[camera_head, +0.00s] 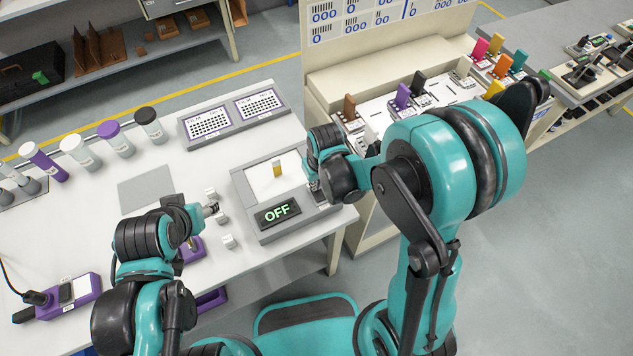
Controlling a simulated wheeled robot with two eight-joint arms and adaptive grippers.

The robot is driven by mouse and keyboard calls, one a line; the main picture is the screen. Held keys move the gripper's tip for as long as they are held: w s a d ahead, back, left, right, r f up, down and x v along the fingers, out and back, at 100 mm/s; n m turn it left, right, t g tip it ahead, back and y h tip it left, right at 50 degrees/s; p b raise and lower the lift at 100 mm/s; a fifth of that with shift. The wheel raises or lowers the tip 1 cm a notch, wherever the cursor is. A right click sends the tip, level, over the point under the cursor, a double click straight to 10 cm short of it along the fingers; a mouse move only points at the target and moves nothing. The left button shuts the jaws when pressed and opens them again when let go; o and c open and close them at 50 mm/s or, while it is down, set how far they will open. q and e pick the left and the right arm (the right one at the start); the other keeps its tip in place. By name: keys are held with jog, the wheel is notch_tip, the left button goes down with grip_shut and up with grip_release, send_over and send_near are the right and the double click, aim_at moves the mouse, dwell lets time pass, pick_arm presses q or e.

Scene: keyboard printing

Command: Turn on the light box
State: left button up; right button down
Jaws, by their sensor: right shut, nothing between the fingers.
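The light box (246,183) is a grey unit near the right end of the white table. Its display (277,213) reads "OFF" in green letters. A small yellow piece (277,169) stands on its pale top panel. My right gripper (316,190) is shut and empty at the right side of the light box, by its right edge; my arm hides part of that side, and I cannot tell whether the fingertips touch it. My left gripper (212,208) is left of the light box, near small white blocks; its fingers are too small to read.
Small white blocks (229,241) lie left of the light box. A grey pad (146,190), two dotted panels (234,115) and several capped cylinders (115,138) are on the table. A purple device (74,293) lies at front left. A station with coloured pieces (403,96) stands right.

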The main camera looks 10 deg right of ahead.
jog(key=shift+w+a+f+g+b, duration=0.1)
jog(key=shift+w+f+g+b, duration=0.1)
jog(key=shift+f+g+b, duration=0.35)
jog(key=shift+r, duration=0.15)
jog(key=shift+s, duration=0.1)
jog(key=shift+s+d+r, duration=0.25)
jog(key=shift+s, duration=0.4)
jog(key=r+p, duration=0.2)
jog(key=r, duration=0.1)
jog(key=r+p, duration=0.1)
jog(key=p, duration=0.1)
jog(key=shift+w+a+r, duration=0.1)
jog(key=shift+w+r, duration=0.15)
jog(key=shift+w, duration=0.15)
notch_tip(320, 180, up, 9)
jog(key=w+p, duration=0.1)
jog(key=p, duration=0.1)
jog(key=shift+w+a+r, duration=0.15)
jog(key=shift+w+a, duration=0.1)
jog(key=shift+w, duration=0.05)
